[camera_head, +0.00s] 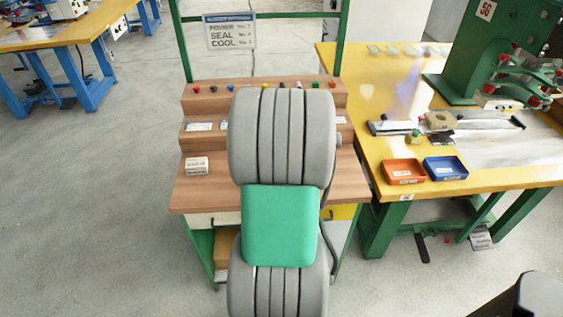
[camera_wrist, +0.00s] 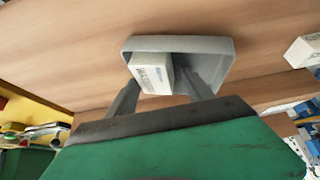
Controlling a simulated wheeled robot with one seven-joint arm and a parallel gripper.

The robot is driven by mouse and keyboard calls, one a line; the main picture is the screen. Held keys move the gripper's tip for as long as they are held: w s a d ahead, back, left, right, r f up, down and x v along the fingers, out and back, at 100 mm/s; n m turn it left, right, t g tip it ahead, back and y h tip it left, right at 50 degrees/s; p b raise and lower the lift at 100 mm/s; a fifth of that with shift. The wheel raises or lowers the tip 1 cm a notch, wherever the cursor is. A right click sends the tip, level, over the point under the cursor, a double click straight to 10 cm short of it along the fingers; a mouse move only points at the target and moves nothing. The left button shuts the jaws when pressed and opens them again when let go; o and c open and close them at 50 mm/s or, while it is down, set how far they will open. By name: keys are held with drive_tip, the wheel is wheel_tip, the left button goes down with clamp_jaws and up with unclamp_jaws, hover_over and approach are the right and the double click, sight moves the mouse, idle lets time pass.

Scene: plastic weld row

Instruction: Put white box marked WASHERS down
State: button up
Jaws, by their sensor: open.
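A white box (camera_wrist: 153,73) with small printed marks sits in a shallow grey tray (camera_wrist: 228,46) in the wrist view. I cannot read whether the print says WASHERS. My gripper (camera_wrist: 165,78) is open, with one finger on each side of the box and gaps beside it. The fingers reach over the near side of the tray, and the near part of the box is partly hidden. In the head view my arm hides the gripper, the tray and this box.
The wooden stepped bench (camera_head: 185,193) holds another small white box (camera_head: 195,166) at the left. A yellow table (camera_head: 480,178) at the right carries an orange bin (camera_head: 404,172), a blue bin (camera_head: 445,168) and a green press (camera_head: 478,55).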

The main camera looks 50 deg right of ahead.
drive_tip(key=shift+s+a+f, duration=0.2)
drive_tip(key=shift+a+f, duration=0.05)
drive_tip(key=shift+f, duration=0.05)
drive_tip(key=d+p+v, duration=0.1)
drive_tip(key=v, duration=1.2)
drive_tip(key=shift+w+r, duration=0.3)
